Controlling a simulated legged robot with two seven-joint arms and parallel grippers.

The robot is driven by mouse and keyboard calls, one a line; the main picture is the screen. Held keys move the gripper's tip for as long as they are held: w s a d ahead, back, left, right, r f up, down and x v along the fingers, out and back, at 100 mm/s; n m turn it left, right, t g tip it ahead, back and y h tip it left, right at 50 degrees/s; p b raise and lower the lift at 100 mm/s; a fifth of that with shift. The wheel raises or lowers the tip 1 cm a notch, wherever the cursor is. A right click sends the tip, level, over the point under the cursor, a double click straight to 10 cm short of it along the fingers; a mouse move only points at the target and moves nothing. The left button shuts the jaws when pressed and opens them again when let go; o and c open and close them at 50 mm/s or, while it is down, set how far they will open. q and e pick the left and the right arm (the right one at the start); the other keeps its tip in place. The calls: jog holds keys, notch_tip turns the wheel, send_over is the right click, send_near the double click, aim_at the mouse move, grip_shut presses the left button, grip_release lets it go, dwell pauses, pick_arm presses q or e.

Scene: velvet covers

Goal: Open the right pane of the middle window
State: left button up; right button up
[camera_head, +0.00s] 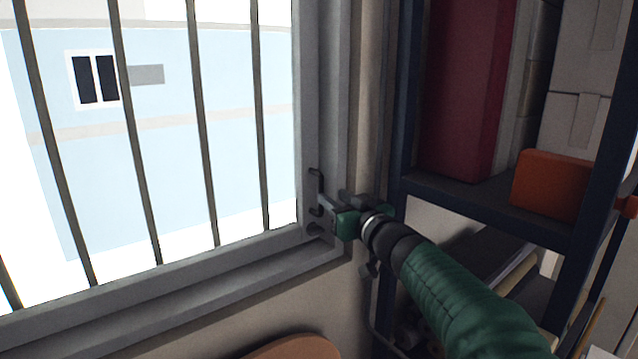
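The window (306,120) fills the left side of the view, with a grey frame and dark vertical bars across the bright pane. A small dark handle (317,180) sits on the frame near its lower right corner. My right gripper (323,207), on a green arm coming from the lower right, is at this handle. Its fingertips overlap the handle's lower part in the picture. Whether they touch or grip it cannot be told. My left gripper is out of view.
A dark metal shelf (480,208) stands close to the right of the window, with a red box (468,90) and an orange box (552,184) on it. A brown rounded surface (295,348) shows at the bottom edge. A pale building lies beyond the bars.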

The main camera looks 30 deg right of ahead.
aim_at(322, 189)
jog(key=w, duration=0.2)
jog(key=w+p, duration=0.1)
jog(key=w, duration=0.1)
jog(key=w+p, duration=0.1)
jog(key=w, duration=0.2)
jog(key=shift+w+d+r, duration=0.1)
jog(key=shift+d, duration=0.15)
grip_shut()
dwell(1.0)
